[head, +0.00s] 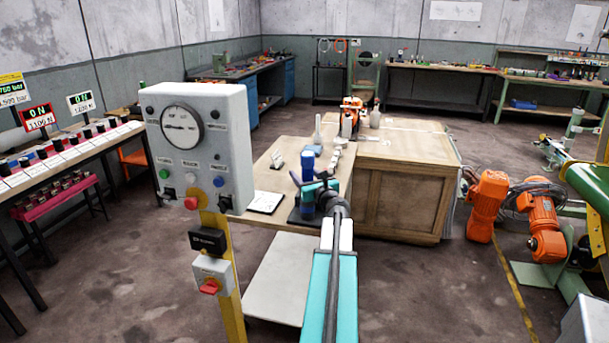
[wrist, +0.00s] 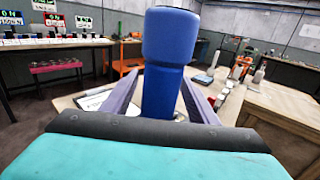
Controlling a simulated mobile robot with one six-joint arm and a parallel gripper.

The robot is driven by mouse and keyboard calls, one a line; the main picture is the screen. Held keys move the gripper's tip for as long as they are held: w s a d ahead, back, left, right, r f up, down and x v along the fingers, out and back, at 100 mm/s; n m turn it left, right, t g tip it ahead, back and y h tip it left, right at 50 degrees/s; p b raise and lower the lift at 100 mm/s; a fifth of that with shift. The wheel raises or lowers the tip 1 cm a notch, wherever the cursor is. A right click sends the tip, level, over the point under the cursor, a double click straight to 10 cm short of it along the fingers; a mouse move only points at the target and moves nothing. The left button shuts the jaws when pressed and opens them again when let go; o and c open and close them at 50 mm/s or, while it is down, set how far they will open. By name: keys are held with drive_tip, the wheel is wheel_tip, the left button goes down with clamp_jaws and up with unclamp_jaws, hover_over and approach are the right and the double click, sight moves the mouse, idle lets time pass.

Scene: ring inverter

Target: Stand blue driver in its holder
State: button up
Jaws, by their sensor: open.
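The blue driver (head: 308,166) stands upright at the near end of the wooden table, its thick handle at the top. In the wrist view the blue driver (wrist: 168,55) rises between the two fingers of my gripper (wrist: 163,85). The fingers are apart, one on each side of the handle, and I cannot tell whether either touches it. In the head view my gripper (head: 322,187) is at the lower part of the driver. A dark base (head: 300,218) shows below it; whether this is the holder I cannot tell. The driver's lower end is hidden.
A grey control box (head: 198,145) on a yellow post stands close to the left of my arm. Small items, including a white-framed panel (head: 265,201), are on the wooden table (head: 395,165). Orange motors (head: 488,205) are at the right.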

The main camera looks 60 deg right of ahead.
drive_tip(key=shift+s, duration=0.1)
drive_tip(key=b+v, duration=0.1)
drive_tip(key=v, duration=1.2)
drive_tip(key=shift+s+b, duration=0.3)
drive_tip(key=shift+b, duration=0.05)
drive_tip(key=shift+a, duration=0.15)
idle(0.4)
